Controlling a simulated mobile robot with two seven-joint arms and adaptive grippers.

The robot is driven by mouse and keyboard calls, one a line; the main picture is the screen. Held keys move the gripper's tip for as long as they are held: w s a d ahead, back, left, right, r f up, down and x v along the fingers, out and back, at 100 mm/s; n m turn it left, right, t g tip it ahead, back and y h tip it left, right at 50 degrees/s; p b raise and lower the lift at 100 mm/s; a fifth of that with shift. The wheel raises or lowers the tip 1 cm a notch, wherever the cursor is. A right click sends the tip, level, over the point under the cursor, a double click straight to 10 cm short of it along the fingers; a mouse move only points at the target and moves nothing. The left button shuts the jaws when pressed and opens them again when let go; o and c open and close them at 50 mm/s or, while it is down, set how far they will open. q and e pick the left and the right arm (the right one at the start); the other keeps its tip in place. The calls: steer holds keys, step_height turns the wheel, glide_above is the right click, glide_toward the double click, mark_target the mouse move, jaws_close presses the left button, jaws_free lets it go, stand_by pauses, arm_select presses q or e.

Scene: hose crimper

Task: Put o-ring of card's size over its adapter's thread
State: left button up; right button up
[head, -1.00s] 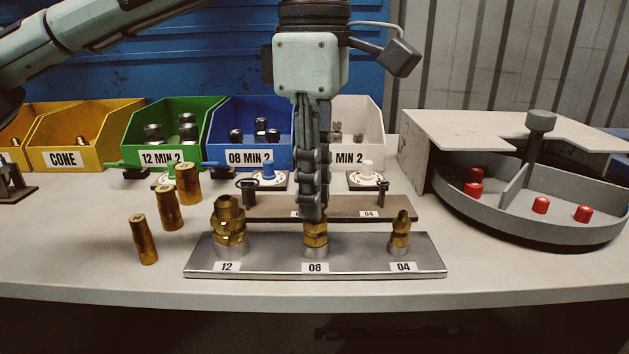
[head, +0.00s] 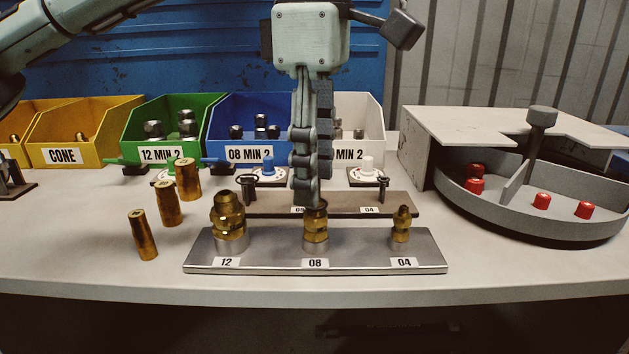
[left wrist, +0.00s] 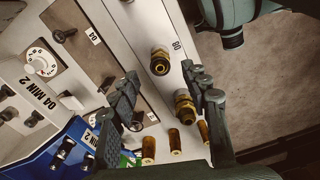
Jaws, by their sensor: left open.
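Three brass adapters stand on the steel plate (head: 275,263): 12 (head: 229,218), 08 (head: 316,232) and 04 (head: 402,226). My left gripper (head: 306,203) is open, pointing down just above and behind the 08 adapter. In the left wrist view the 08 adapter (left wrist: 160,65) lies between its spread fingers (left wrist: 160,88). The 08 adapter's top looks dark; I cannot tell for sure whether an o-ring sits on it. Behind, a brown plate (head: 345,205) carries a peg by the left end (head: 249,188) and a 04 peg (head: 383,188); its middle is hidden. I see no size card clearly.
Three brass sleeves (head: 168,204) stand left of the plate. Yellow, green (head: 128,141), blue and white bins line the back, with dials (head: 367,173) before them. A grey round tray (head: 500,215) with red caps stands right. The table's front edge is clear.

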arm_select(q)
step_height(320, 180, up, 10)
stand_by(0.3)
steer(key=shift+f, duration=0.15)
stand_by(1.2)
